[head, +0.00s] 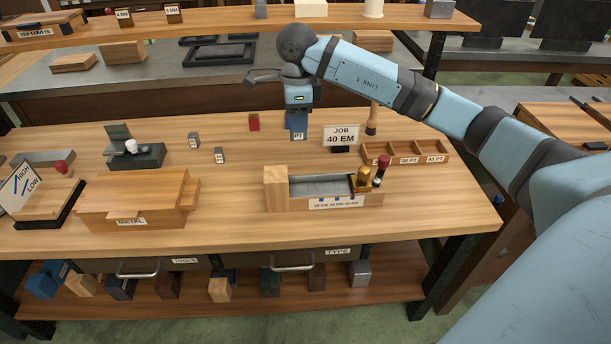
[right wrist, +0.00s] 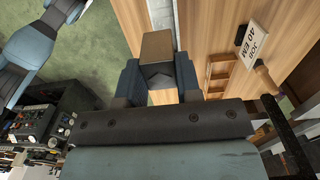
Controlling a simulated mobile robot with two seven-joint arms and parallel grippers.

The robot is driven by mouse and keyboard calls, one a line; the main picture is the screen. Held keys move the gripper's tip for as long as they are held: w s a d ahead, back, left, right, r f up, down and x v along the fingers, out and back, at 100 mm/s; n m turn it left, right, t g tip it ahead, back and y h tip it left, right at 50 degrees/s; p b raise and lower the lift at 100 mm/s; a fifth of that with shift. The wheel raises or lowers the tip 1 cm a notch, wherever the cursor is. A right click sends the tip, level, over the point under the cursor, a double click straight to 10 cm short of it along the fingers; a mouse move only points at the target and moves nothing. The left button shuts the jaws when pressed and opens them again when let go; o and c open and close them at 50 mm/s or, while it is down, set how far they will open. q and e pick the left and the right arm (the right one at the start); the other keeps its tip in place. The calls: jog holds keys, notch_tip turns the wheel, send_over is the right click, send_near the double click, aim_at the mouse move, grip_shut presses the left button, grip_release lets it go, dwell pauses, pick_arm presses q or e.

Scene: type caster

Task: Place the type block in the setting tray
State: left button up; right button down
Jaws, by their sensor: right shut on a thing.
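My right gripper (head: 298,122) is shut on the type block (head: 299,136) and holds it over the back middle of the table, behind the setting tray. Its label ends in "PT"; the rest is hidden or too small to read. In the right wrist view the block (right wrist: 157,46) shows brownish grey between the two dark blue fingers. The setting tray (head: 276,200) is wooden with a long grey metal channel (head: 318,186) and labels reading "40 EM" on its front. The block is apart from the tray. My left gripper is not in view.
Gold and red knobs (head: 381,163) stand at the tray's right end. A "JOB 40 EM" sign (head: 341,136) and a wooden compartment box (head: 424,148) stand right of the gripper. A shelf (head: 230,29) runs behind.

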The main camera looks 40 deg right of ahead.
jog(key=shift+f+b, duration=0.3)
jog(key=shift+f, duration=8.1)
jog(key=c, duration=0.8)
grip_release()
jog(key=shift+f, duration=0.15)
